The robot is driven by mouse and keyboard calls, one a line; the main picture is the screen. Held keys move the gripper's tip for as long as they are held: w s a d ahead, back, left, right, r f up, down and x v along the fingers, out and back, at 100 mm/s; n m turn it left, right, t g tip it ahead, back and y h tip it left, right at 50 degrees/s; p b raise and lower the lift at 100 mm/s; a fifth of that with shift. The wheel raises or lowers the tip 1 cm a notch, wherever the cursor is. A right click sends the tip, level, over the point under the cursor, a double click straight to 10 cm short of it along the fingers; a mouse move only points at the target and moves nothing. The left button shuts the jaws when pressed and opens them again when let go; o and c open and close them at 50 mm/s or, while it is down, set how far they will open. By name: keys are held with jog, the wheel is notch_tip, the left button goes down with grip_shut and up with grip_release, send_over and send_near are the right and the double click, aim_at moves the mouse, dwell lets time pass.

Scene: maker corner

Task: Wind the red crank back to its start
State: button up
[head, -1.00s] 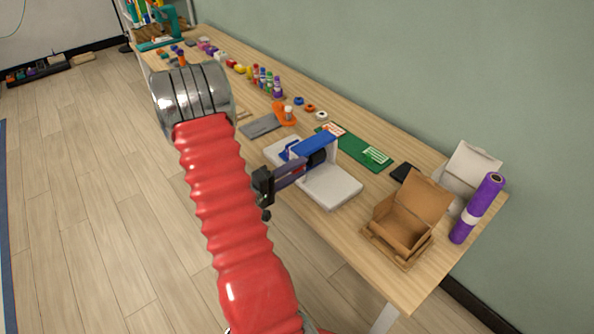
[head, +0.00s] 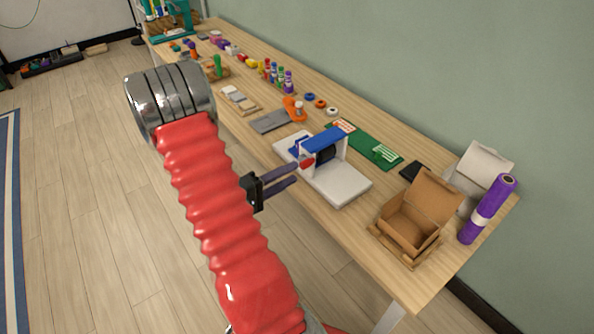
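The crank device (head: 346,190) has a white base, a blue top and a dark drum, and stands on the table near its front edge. The red crank (head: 306,163) shows as a small red part at the device's near left side. The rest of the crank is hidden or too small to make out.
An open cardboard box (head: 411,228) and a purple roll (head: 487,209) stand at the table's right end. A green board (head: 366,146) lies behind the device, a grey plate (head: 271,121) to its left.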

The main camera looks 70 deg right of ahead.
jog(key=v, duration=0.7)
jog(key=shift+d+r, duration=0.1)
jog(key=shift+r, duration=0.1)
jog(key=c, duration=0.3)
jog(key=w+d+r+m+y, duration=0.1)
jog(key=r+m, duration=0.1)
jog(key=m, duration=0.1)
jog(key=w+d+r+m+y, duration=0.1)
jog(key=r+m, duration=0.2)
jog(key=w+d+r+m, duration=0.1)
jog(key=w+r+m, duration=0.1)
jog(key=r+m, duration=0.1)
jog(key=shift+d+r+m+g+y, duration=0.1)
jog(key=shift+d+m+g+y, duration=0.3)
jog(key=shift+m, duration=0.1)
grip_shut()
jog(key=shift+w+f+m, duration=0.2)
jog(key=shift+m, duration=0.6)
